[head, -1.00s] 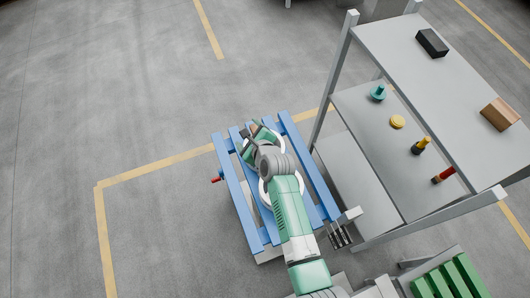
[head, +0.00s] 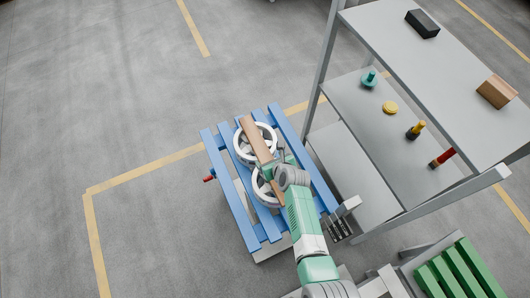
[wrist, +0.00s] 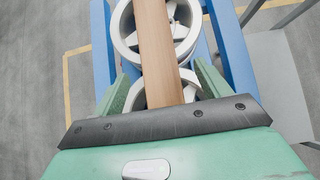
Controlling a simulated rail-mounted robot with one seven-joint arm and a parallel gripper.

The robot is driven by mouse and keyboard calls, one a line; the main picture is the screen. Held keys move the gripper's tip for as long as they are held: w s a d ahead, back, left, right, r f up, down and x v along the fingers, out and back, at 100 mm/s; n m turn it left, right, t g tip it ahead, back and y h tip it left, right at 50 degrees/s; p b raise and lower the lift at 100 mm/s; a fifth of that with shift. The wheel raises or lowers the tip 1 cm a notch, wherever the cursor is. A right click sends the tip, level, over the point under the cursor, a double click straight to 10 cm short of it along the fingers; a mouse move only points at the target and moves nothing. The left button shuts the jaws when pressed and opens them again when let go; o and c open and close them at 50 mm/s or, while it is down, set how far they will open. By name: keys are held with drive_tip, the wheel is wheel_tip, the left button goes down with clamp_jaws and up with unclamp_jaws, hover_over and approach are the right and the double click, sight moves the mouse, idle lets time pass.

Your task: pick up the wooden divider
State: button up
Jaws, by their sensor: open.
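The wooden divider (head: 254,137) is a long brown plank. It lies lengthwise across two white spoked wheels on a blue slatted rack (head: 223,180). It also runs up the middle of the wrist view (wrist: 155,45). My gripper (head: 275,169) is over the near part of the plank, above the near wheel (head: 258,191). In the wrist view my gripper's green fingers (wrist: 162,82) are open, one on each side of the plank, with gaps visible. The plank's near end is hidden behind the gripper body. I cannot tell the height of the fingertips relative to the plank.
A grey shelf unit (head: 420,75) stands close on the right, holding a black block (head: 422,23), a brown block (head: 496,91) and several small coloured items. A red handle (head: 209,178) sticks out at the rack's left. A green slatted rack (head: 460,275) is at lower right. The left floor is clear.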

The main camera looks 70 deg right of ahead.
sight(266, 158)
drive_tip(key=b+x, duration=0.4)
drive_tip(key=b, duration=0.1)
drive_tip(key=shift+a+f, duration=0.2)
drive_tip(key=shift+f, duration=0.25)
drive_tip(key=shift+w+d+b, duration=0.15)
drive_tip(key=shift+w+b, duration=0.05)
drive_tip(key=shift+b, duration=0.25)
drive_tip(key=shift+r, duration=0.25)
drive_tip(key=c, duration=1.3)
wheel_tip(266, 158, up, 10)
drive_tip(key=p, duration=0.3)
